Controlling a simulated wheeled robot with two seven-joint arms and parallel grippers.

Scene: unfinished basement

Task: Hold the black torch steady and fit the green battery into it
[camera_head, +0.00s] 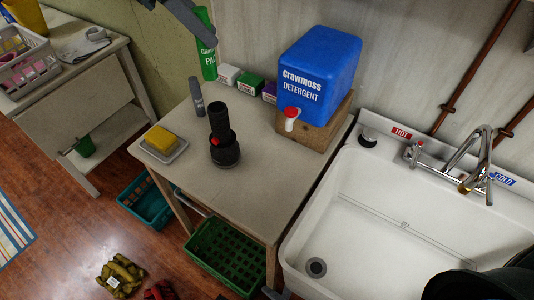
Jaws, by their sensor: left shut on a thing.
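The black torch (224,150) stands upright on the small table, its wider end down and a red button on its side. Its upper end is too small to tell whether it is open. The green battery (207,62), with white lettering, is upright at the back of the table near the wall. My left gripper (207,32) comes in from the top edge and is shut on the battery's upper part. The fingers partly cover it. The battery is behind the torch and apart from it. My right gripper is not seen.
A grey marker-like tube (197,96) stands close behind the torch. A yellow sponge (161,138) on a dish is at left. Small boxes (250,82) and a blue detergent container (319,75) are behind. A white sink (345,215) is at right. The table's front is clear.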

